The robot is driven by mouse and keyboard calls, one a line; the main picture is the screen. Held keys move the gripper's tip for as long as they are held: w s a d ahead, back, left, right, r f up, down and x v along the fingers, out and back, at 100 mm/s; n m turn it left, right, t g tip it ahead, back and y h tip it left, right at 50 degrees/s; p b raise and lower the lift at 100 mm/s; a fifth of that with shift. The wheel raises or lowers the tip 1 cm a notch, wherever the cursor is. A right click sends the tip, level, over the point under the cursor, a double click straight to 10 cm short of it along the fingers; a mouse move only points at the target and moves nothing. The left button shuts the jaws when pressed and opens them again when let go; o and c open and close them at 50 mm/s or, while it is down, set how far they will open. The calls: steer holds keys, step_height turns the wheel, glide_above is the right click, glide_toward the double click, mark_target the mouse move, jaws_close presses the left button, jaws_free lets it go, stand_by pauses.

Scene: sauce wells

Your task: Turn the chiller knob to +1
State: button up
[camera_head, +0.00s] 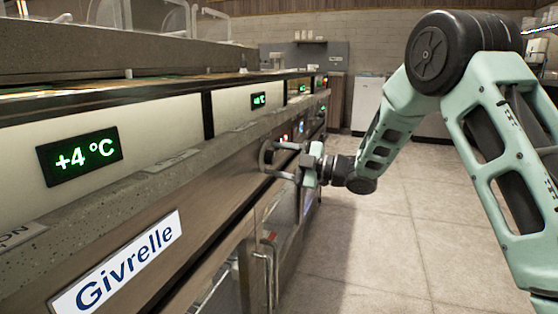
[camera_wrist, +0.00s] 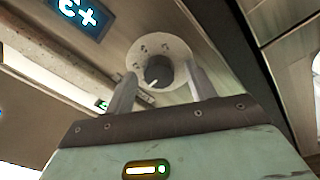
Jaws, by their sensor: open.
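The chiller knob (camera_wrist: 158,70) is a dark round knob on a pale round dial (camera_wrist: 143,50) with small marks, seen in the wrist view. A small pale mark shows on the knob's lower edge; the setting it points to is too small to read. My gripper (camera_wrist: 162,76) is open, one finger at each side of the knob; I cannot tell whether they touch it. A display (camera_wrist: 82,15), upside down and cut off in the wrist view, seems to read +3.
A nearer display (camera_head: 79,156) reads +4 °C above a Givrelle sign (camera_head: 118,266). A farther display (camera_head: 258,100) is small. The stone ledge (camera_head: 190,155) runs along the counter above my gripper. Door handles (camera_head: 268,262) stick out below. The tiled floor (camera_head: 380,255) at right is open.

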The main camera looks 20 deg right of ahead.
steer(key=p+v, duration=0.4)
steer(key=v, duration=1.3)
steer(key=shift+s, duration=0.1)
